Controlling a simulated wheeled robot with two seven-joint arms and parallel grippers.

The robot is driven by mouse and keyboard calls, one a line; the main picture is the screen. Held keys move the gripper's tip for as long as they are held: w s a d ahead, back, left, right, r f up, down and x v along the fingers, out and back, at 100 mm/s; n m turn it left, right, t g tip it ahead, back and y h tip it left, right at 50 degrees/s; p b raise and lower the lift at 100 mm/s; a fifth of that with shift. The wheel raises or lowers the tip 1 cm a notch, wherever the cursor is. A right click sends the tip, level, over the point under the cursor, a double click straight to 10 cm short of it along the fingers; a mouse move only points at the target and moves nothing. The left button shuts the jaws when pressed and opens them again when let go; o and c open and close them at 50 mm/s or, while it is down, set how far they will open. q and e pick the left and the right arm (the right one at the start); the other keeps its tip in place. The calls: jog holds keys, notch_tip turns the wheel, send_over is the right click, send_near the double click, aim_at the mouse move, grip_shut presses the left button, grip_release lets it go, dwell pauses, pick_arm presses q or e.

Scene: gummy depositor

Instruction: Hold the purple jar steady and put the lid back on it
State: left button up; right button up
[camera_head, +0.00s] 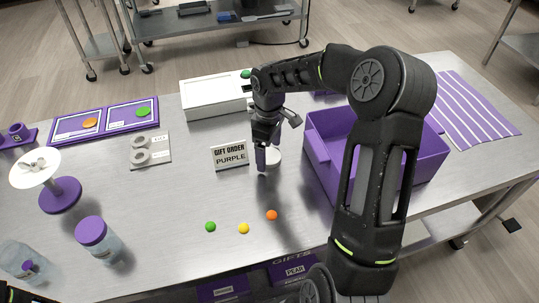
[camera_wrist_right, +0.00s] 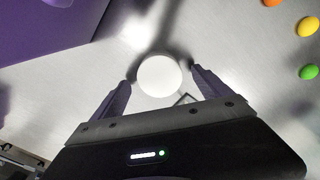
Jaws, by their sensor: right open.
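A clear jar with a purple lid (camera_head: 92,231) stands at the front left of the table. Another clear jar (camera_head: 14,258) stands at the left edge with a small purple thing at it; I cannot tell whether that is inside. A white round disc, perhaps a lid (camera_head: 273,157), lies by the sign and is partly hidden by my right gripper (camera_head: 266,160). In the right wrist view, the disc (camera_wrist_right: 160,76) lies between and just beyond the open fingertips of the gripper (camera_wrist_right: 163,78). I cannot tell whether they touch it. My left gripper is out of view.
A "Gift order purple" sign (camera_head: 230,156) stands left of my right gripper. A purple bin (camera_head: 318,150) is close on its right. Green (camera_head: 210,227), yellow (camera_head: 244,228) and orange (camera_head: 272,215) gummies lie in front. A white box (camera_head: 212,100) is behind. A purple-based stand (camera_head: 60,196) is left.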

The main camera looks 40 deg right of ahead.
aim_at(269, 156)
jog(key=shift+f, duration=0.35)
dwell(0.3)
jog(key=c, duration=1.5)
jog(key=shift+c, duration=0.2)
jog(key=shift+r, duration=0.15)
notch_tip(269, 156, up, 10)
jog(key=shift+b, duration=0.35)
